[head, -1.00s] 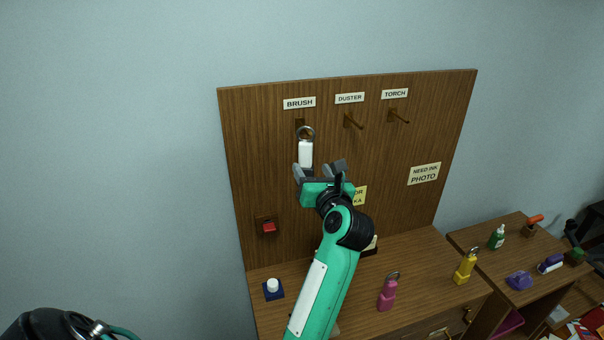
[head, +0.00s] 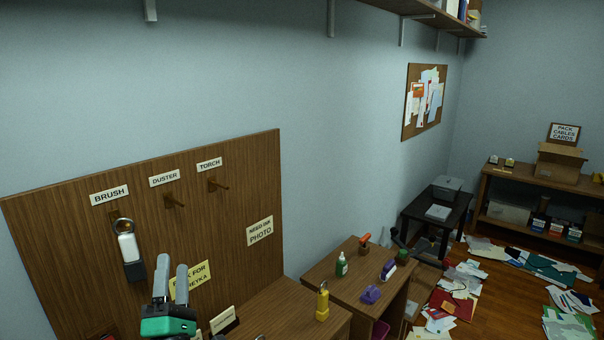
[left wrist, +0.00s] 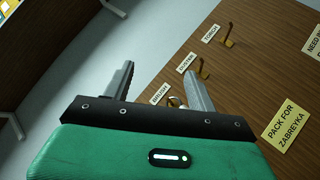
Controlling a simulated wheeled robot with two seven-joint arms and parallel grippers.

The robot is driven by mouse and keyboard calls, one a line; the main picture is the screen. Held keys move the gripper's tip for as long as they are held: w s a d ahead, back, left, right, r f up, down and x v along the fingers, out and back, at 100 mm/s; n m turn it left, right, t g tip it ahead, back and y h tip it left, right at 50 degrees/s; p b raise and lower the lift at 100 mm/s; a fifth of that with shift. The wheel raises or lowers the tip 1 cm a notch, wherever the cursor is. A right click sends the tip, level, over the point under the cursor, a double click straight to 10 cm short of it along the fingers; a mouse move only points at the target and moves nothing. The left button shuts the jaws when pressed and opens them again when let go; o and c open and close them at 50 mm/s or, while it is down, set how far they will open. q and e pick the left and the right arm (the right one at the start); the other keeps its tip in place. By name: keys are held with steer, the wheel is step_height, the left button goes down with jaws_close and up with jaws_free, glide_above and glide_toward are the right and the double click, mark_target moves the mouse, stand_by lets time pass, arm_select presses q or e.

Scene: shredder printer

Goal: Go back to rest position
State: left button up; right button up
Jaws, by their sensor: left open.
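My left gripper (head: 171,268) is in the lower left of the head view, open and empty, its fingers pointing up. It stands in front of the brown pegboard (head: 235,170). A white brush (head: 128,246) with a dark lower end hangs by its ring under the BRUSH label, left of the gripper and apart from it. The DUSTER hook (head: 173,201) and TORCH hook (head: 216,185) are bare. My right gripper is not in view.
A yellow torch-like item (head: 322,303) stands on the desk below the board. Papers (head: 450,306) litter the floor at right. A shelf (head: 420,12) juts from the wall above.

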arm_select(q)
steer(key=s+d+f+m+g+h, duration=0.5)
steer(key=f+m+g+h, duration=0.1)
steer(key=f+m, duration=0.4)
steer(key=s+d+f+m+g+h, duration=0.4)
steer(key=d+f+m+g+h, duration=0.15)
steer(key=f+m, duration=0.5)
steer(key=s+a+f+m+g+y, duration=0.25)
steer(key=s+a+f+g, duration=0.35)
steer(key=s, duration=0.4)
steer(key=s+a+f+m+g+y, duration=0.1)
steer(key=s+a+f+g+y, duration=0.3)
steer(key=s+f, duration=0.5)
step_height(320, 180, down, 29)
steer(key=g, duration=0.1)
steer(key=s+a+f+g+b, duration=0.1)
steer(key=s+a+f, duration=0.2)
steer(key=s+f, duration=1.7)
step_height(320, 180, down, 2)
steer(key=shift+a+f+m, duration=0.1)
steer(key=shift+a+m, duration=0.1)
steer(key=shift+m, duration=0.2)
steer(key=shift+g, duration=0.25)
